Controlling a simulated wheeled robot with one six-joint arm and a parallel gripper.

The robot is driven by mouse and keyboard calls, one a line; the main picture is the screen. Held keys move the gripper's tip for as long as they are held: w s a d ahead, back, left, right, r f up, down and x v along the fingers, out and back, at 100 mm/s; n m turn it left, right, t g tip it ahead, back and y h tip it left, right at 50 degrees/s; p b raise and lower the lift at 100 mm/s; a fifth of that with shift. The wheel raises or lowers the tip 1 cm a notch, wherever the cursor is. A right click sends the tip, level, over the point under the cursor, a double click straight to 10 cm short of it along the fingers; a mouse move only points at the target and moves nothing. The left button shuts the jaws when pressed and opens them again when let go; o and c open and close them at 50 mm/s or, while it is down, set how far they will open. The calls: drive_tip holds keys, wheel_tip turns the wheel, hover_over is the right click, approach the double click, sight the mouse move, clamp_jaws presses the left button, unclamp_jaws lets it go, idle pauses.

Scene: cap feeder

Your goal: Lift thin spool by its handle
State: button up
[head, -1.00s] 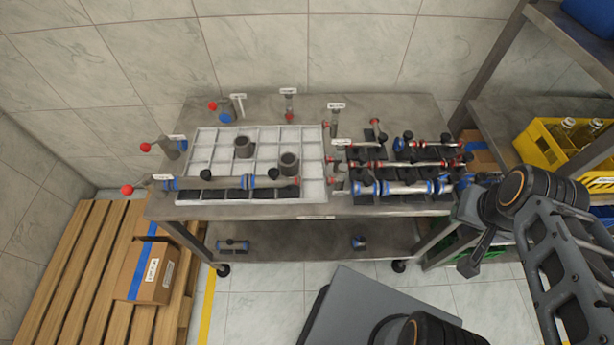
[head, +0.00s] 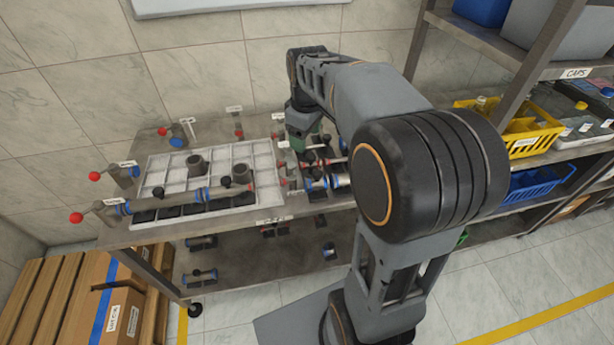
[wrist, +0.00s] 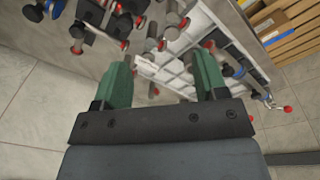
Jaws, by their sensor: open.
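Several spools lie on the right half of the metal table. A slim grey one with a red end (head: 331,162) and black knob-like handles shows partly behind my arm in the head view. Which of the spools is the thin one I cannot tell for sure. My gripper (wrist: 164,62) has green fingers, spread apart and empty. It hangs over the right part of the table in the head view (head: 306,146). In the wrist view, red-ended rods (wrist: 155,32) lie beyond and between the fingertips, apart from them as far as I can tell. My arm hides much of the spool rack.
A white compartment tray (head: 272,205) fills the table's left half, with a long blue-ringed tube and grey cups. Red-knobbed cranks (head: 86,214) stand along the left edge. A shelf with a yellow crate (head: 520,134) and a blue basket (head: 535,180) is at the right.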

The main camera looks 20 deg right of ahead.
sight(311, 156)
drive_tip(key=w+d+f+n, duration=0.1)
drive_tip(key=w+f, duration=0.1)
drive_tip(key=f, duration=0.1)
drive_tip(key=w+d+f+n+b, duration=0.1)
drive_tip(key=w+d+f, duration=0.1)
drive_tip(key=f, duration=0.2)
drive_tip(key=w+d+f+n+g+b, duration=0.1)
drive_tip(key=w+f+n, duration=0.1)
drive_tip(key=w+f, duration=0.1)
drive_tip(key=shift+d+f, duration=0.4)
drive_tip(key=shift+f, duration=0.05)
drive_tip(key=shift+w+d+f+b, duration=0.1)
drive_tip(key=shift+f+b, duration=0.4)
drive_tip(key=shift+f, duration=2.9)
clamp_jaws()
